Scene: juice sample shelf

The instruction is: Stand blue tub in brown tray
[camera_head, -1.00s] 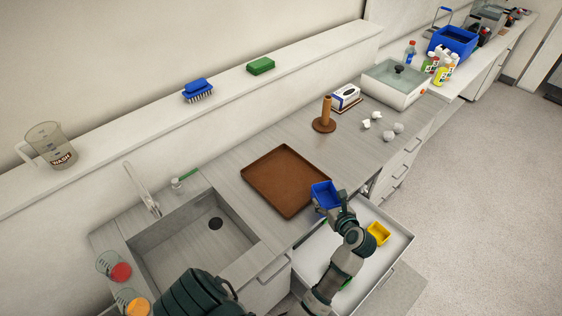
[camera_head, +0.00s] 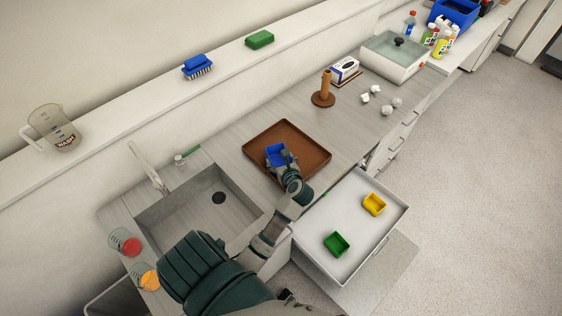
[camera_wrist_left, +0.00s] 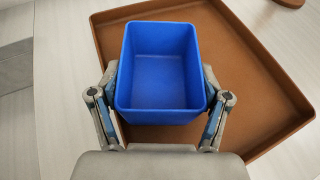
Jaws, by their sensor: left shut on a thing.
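The blue tub (camera_head: 277,155) is upright with its open top facing up, over the near-left part of the brown tray (camera_head: 310,145). My left gripper (camera_head: 286,165) is shut on the tub, with one finger on each side of it. In the left wrist view the empty blue tub (camera_wrist_left: 160,75) sits between the fingers, with the brown tray (camera_wrist_left: 255,75) beneath and to the right. I cannot tell whether the tub's base touches the tray. My right gripper is not in view.
A sink (camera_head: 190,225) lies left of the tray. A wooden holder (camera_head: 323,92) stands behind the tray.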

